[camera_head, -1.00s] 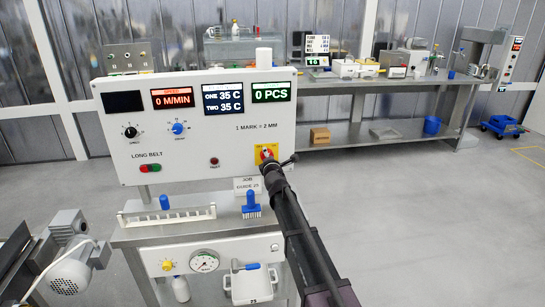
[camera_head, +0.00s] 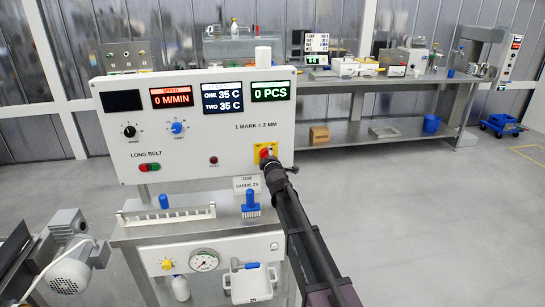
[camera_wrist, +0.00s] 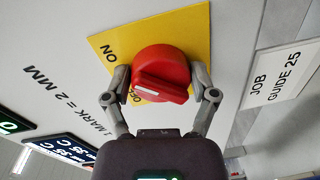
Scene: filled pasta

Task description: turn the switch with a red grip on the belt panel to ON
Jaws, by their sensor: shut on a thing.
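The red grip (camera_wrist: 163,73) of the switch sits on a yellow plate (camera_wrist: 115,38) marked ON and OFF. A white line on the grip lies near the OFF lettering, which the grip partly covers; I cannot tell exactly which mark it points to. My gripper (camera_wrist: 160,92) has one finger on each side of the grip and is shut on it. In the head view, the yellow plate (camera_head: 259,147) is at the lower right of the white belt panel (camera_head: 215,163), with the red grip (camera_head: 265,153) partly hidden behind my gripper (camera_head: 268,160).
Other controls on the panel are a black knob (camera_head: 129,131), a blue knob (camera_head: 177,128) and a green and red button pair (camera_head: 149,168). A job guide label (camera_head: 246,184) and a blue-handled brush (camera_head: 250,203) are just below the switch. Open floor lies to the right.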

